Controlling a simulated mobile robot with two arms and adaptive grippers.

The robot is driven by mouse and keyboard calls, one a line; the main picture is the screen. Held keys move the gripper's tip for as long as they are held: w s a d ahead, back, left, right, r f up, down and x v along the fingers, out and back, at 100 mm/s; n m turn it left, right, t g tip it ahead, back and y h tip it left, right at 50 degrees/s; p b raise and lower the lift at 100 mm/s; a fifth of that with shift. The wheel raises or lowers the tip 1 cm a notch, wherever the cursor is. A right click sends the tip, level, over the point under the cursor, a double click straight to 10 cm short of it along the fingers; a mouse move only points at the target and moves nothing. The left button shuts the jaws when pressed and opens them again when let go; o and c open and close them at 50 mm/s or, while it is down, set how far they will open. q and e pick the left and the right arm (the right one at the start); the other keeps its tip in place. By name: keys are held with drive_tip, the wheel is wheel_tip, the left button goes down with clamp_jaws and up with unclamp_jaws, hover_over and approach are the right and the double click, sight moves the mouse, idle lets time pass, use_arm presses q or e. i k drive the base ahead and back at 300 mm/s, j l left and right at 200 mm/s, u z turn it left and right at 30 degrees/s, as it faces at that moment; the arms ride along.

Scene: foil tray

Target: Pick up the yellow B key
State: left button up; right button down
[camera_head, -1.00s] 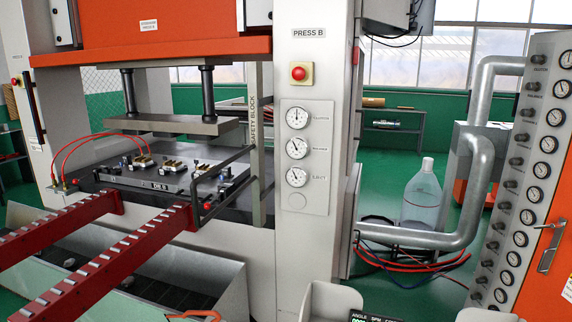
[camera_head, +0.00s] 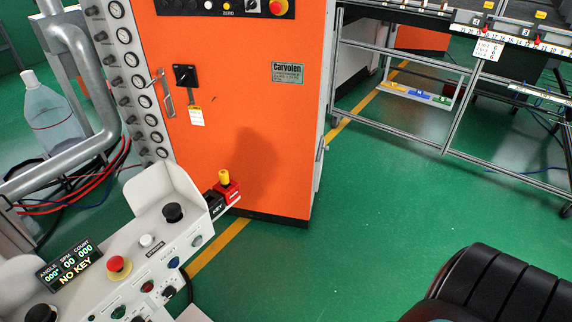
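A small yellow key (camera_head: 224,178) stands upright in a red holder (camera_head: 229,192) at the right end of the control console. A black plate marked KEY (camera_head: 216,206) is beside it. I cannot read a letter on the key itself. The console (camera_head: 140,240) has a small display (camera_head: 70,266) that reads NO KEY. Neither of my grippers can be made out in the head view.
An orange cabinet (camera_head: 235,120) stands just behind the key, with a column of gauges at its left. A large bottle (camera_head: 52,118) and grey pipe are at the left. A metal-frame bench (camera_head: 400,135) is at the upper right. The green floor between is clear.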

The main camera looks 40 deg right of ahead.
sight(223, 176)
drive_tip(key=z, duration=0.7)
drive_tip(key=i, duration=0.15)
drive_tip(key=z, duration=0.05)
